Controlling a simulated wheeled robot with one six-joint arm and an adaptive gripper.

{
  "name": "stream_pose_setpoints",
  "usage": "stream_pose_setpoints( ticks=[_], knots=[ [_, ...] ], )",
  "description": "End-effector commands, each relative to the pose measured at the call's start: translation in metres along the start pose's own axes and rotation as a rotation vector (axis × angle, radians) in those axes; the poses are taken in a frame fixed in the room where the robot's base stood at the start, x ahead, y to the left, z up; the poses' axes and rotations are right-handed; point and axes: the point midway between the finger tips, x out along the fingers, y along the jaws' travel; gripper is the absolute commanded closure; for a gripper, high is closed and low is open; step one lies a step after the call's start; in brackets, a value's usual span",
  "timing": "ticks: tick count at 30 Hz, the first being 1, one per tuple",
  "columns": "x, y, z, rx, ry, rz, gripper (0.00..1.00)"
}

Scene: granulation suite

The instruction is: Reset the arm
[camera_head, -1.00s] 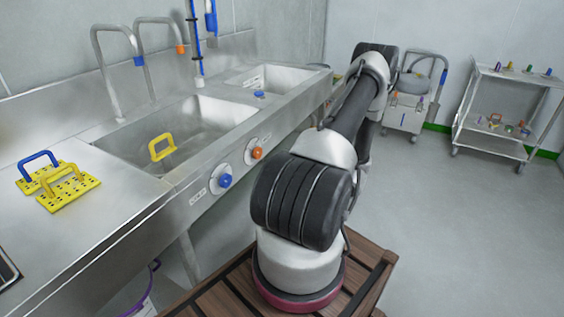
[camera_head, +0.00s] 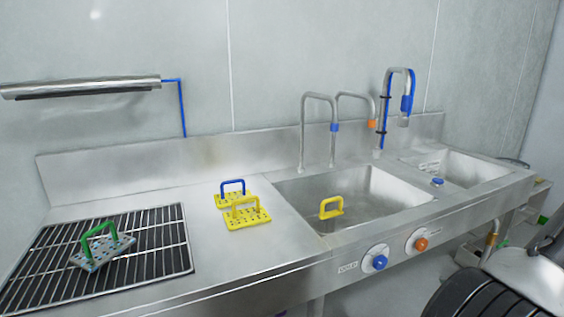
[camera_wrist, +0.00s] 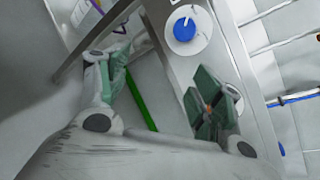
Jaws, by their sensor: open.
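My gripper (camera_wrist: 162,88) shows in the wrist view with its two green-padded fingers spread apart and nothing between them. The front panel of the sink unit, with a blue knob (camera_wrist: 184,29), lies beyond the fingers. In the head view only part of my arm shows at the lower right corner, and my gripper is out of that view.
The steel counter holds two yellow perforated plates, one with a blue handle (camera_head: 233,186) and one with a yellow handle (camera_head: 246,213). A green-handled plate (camera_head: 102,248) sits on the drying rack (camera_head: 165,262). A yellow-handled piece (camera_head: 331,208) is in the large basin (camera_head: 385,190).

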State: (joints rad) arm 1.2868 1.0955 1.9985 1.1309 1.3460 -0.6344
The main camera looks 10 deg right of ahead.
Motion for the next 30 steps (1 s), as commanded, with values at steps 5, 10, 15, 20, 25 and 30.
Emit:
stream_pose_setpoints(
  ticks=[5, 10, 15, 20, 25, 30],
  knots=[
    [-0.011, 0.007, 0.054, 0.002, -0.032, 0.297, 0.34],
    [-0.029, 0.003, 0.107, -0.084, -0.004, 0.625, 0.34],
    [-0.048, -0.014, 0.156, -0.271, 0.078, 0.933, 0.34],
    [-0.059, -0.038, 0.196, -0.516, 0.173, 1.149, 0.34],
    [-0.061, -0.065, 0.24, -0.837, 0.262, 1.293, 0.34],
    [-0.055, -0.085, 0.288, -1.201, 0.308, 1.345, 0.34]
  ],
)
